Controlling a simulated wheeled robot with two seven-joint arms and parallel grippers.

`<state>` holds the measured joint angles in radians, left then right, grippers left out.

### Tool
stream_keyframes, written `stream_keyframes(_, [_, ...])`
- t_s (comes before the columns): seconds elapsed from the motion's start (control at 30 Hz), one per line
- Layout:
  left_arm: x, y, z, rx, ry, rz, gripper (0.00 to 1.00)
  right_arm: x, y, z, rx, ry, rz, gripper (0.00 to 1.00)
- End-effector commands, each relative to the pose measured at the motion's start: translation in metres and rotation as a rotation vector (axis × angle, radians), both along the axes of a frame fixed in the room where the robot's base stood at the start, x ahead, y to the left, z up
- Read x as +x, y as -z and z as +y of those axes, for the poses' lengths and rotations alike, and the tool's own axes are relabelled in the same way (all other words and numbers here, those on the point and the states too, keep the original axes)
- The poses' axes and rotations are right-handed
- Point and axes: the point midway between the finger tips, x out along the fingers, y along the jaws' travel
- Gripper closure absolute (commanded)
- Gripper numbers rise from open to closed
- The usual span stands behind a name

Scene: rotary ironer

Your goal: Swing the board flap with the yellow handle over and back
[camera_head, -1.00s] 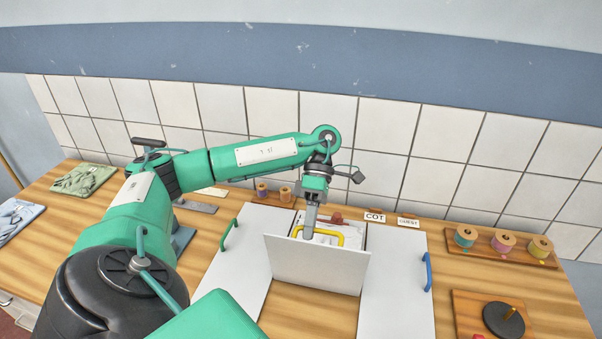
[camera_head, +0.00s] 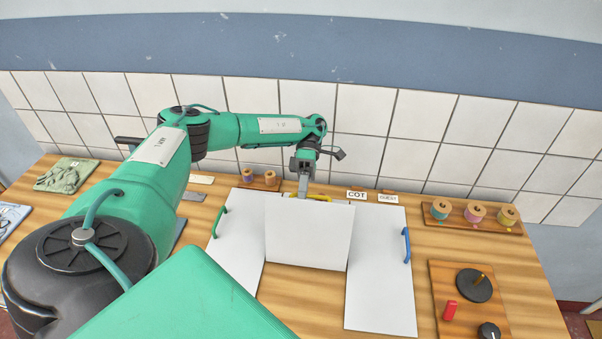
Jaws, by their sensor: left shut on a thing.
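The white board flap (camera_head: 308,236) with the yellow handle stands raised, its face toward me, between two flat white panels. The yellow handle (camera_head: 323,198) shows only as a thin strip at the flap's top edge; the rest is hidden behind the flap. My left gripper (camera_head: 303,192) points down at the flap's top edge and is shut on the yellow handle; its fingertips are partly hidden behind the flap. My right gripper is not in view.
White side panels carry a green handle (camera_head: 220,222) and a blue handle (camera_head: 406,245). Thread spools (camera_head: 475,214) stand on a rack at right, above a board with a black dial (camera_head: 473,285) and red switch (camera_head: 450,310). Folded cloth (camera_head: 66,175) lies far left.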

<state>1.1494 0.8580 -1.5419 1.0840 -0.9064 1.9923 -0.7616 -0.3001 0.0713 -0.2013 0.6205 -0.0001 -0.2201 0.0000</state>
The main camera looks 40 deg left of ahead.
Motion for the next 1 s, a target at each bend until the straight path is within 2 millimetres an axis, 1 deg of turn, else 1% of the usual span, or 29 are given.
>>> stream_keyframes(0.03, [-0.003,0.007,0.001,0.007,0.002,0.019,1.00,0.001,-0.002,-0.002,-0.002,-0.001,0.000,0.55])
stream_keyframes(0.1, [-0.001,0.009,0.001,-0.001,0.003,0.028,1.00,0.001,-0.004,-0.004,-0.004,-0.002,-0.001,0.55])
stream_keyframes(0.4, [0.001,0.012,0.003,-0.011,0.005,0.044,1.00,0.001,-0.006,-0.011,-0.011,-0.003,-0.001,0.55])
stream_keyframes(0.7, [0.001,0.013,0.003,-0.011,0.005,0.044,1.00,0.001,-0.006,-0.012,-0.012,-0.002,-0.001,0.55])
stream_keyframes(0.73, [0.001,0.013,0.003,-0.010,0.006,0.044,0.87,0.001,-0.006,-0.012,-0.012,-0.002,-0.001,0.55])
stream_keyframes(0.83, [0.001,0.012,0.002,-0.012,0.005,0.043,0.68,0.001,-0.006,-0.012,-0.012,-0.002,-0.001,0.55])
stream_keyframes(1.0, [0.003,0.009,0.003,-0.014,0.003,0.041,0.68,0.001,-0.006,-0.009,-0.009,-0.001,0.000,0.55])
